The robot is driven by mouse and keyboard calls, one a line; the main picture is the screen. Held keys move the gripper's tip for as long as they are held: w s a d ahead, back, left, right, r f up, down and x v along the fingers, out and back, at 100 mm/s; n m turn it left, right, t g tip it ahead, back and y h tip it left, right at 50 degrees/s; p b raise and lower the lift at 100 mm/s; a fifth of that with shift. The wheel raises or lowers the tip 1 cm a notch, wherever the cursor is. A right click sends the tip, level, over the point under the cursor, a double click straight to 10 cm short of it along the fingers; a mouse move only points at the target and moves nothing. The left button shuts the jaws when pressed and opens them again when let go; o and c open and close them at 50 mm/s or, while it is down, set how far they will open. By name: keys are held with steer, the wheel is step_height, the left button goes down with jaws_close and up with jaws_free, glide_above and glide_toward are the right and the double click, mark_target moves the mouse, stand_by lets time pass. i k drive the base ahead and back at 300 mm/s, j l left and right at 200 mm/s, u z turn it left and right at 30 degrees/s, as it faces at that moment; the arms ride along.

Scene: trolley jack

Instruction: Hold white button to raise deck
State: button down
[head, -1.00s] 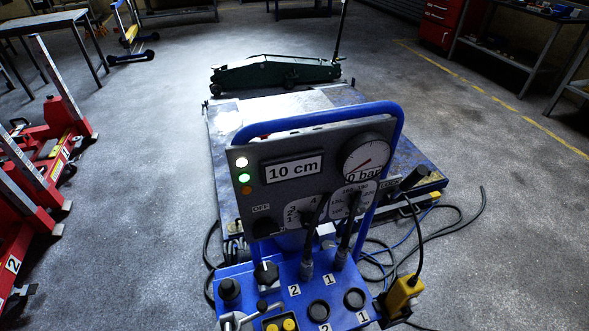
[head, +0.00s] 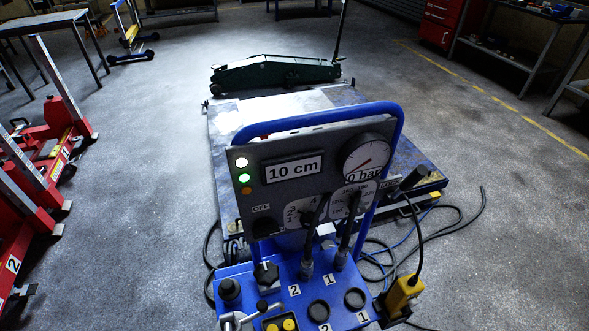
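The lift deck (head: 402,165) is a low, worn blue-grey platform on the floor behind the control console (head: 262,285). The console's grey panel (head: 285,188) has a display (head: 293,171) reading 10 cm and a gauge (head: 367,158) reading 0 bar. At its left edge are a bright white round light or button (head: 241,162), a lit green one (head: 243,177) and a dim amber one (head: 246,190). I cannot tell whether the white one is a button. Two dark round buttons (head: 319,309) sit on the blue top. My gripper is not in view.
A yellow box (head: 402,297) with a black cable hangs at the console's right side. Cables (head: 455,240) lie on the floor at right. Red equipment (head: 45,190) stands at left. Floor on both sides is mostly clear.

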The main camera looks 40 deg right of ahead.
mark_target(414, 303)
steer(key=k+l+z, duration=0.8)
steer(key=l, duration=0.2)
steer(key=k+l+z, duration=0.25)
steer(key=l, duration=0.15)
steer(key=i, duration=0.05)
